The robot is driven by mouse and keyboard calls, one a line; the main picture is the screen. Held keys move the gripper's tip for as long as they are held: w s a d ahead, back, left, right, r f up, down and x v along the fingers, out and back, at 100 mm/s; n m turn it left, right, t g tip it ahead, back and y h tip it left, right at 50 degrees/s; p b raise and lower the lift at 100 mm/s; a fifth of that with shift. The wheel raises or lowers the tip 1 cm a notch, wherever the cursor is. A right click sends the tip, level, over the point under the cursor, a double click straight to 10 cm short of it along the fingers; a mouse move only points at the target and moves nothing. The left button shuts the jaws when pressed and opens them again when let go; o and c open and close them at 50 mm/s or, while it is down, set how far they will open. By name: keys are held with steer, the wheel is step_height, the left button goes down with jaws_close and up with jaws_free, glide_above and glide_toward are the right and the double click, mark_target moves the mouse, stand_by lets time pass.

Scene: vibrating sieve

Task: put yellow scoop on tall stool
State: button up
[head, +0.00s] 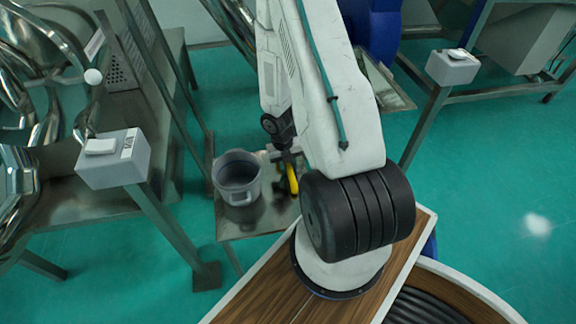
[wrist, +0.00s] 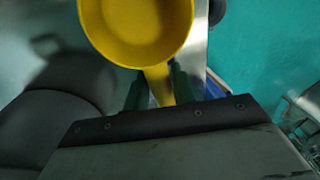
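The yellow scoop (head: 292,179) is at my gripper (head: 285,160) in the head view, mostly hidden behind the arm. In the wrist view the scoop's round bowl (wrist: 135,25) fills the top middle. Its handle runs down between the two green fingers (wrist: 159,90), which press against it from both sides. A metal stool (head: 262,222) with a flat top stands below the gripper in the head view. The scoop is over this top, and a dark shadow lies left of it in the wrist view. Whether the scoop touches the top I cannot tell.
A grey bucket (head: 238,178) stands on the stool top, just left of the scoop. A metal frame with a grey box (head: 113,158) is at the left. Another box on a post (head: 453,66) is at upper right. Green floor (head: 480,170) is open at right.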

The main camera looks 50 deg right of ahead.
steer(key=shift+o, duration=1.1)
steer(key=a+r+m+t, duration=0.1)
steer(key=a+r+m, duration=0.3)
steer(key=r, duration=0.7)
steer(key=w+a+r+m, duration=0.1)
steer(key=a+r+m, duration=0.3)
steer(key=r, duration=0.7)
steer(key=a+r+m+t, duration=0.1)
steer(key=a+r+m, duration=0.3)
steer(key=r, duration=0.7)
steer(key=s+a+r+m+t, duration=0.1)
steer(key=s+a+r+m, duration=1)
steer(key=s+r+m, duration=0.2)
steer(key=s+m, duration=0.2)
steer(key=m, duration=0.1)
steer(key=shift+a+r+m+y, duration=0.15)
steer(key=shift+a+m+y, duration=0.15)
steer(key=shift+a, duration=0.1)
